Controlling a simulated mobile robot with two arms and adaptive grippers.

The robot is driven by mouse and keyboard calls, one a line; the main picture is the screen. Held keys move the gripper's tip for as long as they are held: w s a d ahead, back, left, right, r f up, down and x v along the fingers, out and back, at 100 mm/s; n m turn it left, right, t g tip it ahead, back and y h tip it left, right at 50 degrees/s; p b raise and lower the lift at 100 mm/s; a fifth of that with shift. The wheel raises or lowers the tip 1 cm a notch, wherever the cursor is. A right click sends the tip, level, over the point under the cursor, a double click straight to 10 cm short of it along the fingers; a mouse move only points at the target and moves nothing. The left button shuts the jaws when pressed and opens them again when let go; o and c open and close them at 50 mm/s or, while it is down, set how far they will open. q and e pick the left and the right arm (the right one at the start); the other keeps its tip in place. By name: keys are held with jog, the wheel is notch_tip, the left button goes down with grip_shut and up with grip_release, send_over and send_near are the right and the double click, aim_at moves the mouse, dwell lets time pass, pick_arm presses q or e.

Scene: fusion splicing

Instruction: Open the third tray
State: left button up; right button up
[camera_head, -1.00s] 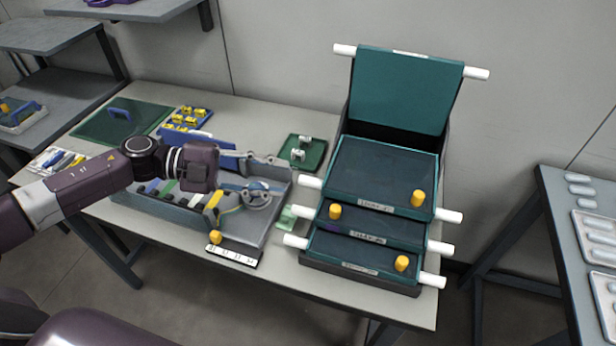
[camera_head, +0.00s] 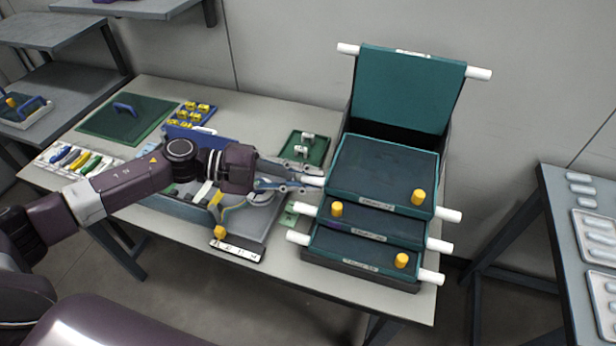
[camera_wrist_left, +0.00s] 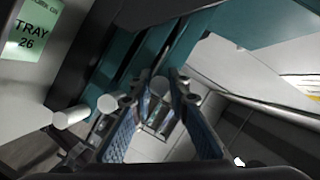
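The tray stack (camera_head: 345,265) has stepped teal trays with white side handles and yellow knobs, and a raised teal panel (camera_head: 410,90) at the back. The upper stepped tray (camera_head: 380,170) lies flat above the middle tray (camera_head: 370,222) and the lower tray (camera_head: 355,250). My left gripper (camera_head: 309,179) is open beside the upper tray's left handle (camera_head: 318,182). In the left wrist view, a white handle end (camera_wrist_left: 160,86) shows between the open fingers (camera_wrist_left: 154,92), with two more handle ends to the left. Contact cannot be told. My right gripper is not in view.
A grey bin (camera_head: 170,207) with tools lies under my left arm. A small green tray (camera_head: 303,148) stands behind the gripper. Another table (camera_head: 560,215) stands at the right.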

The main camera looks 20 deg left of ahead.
pick_arm(q)
grip_shut()
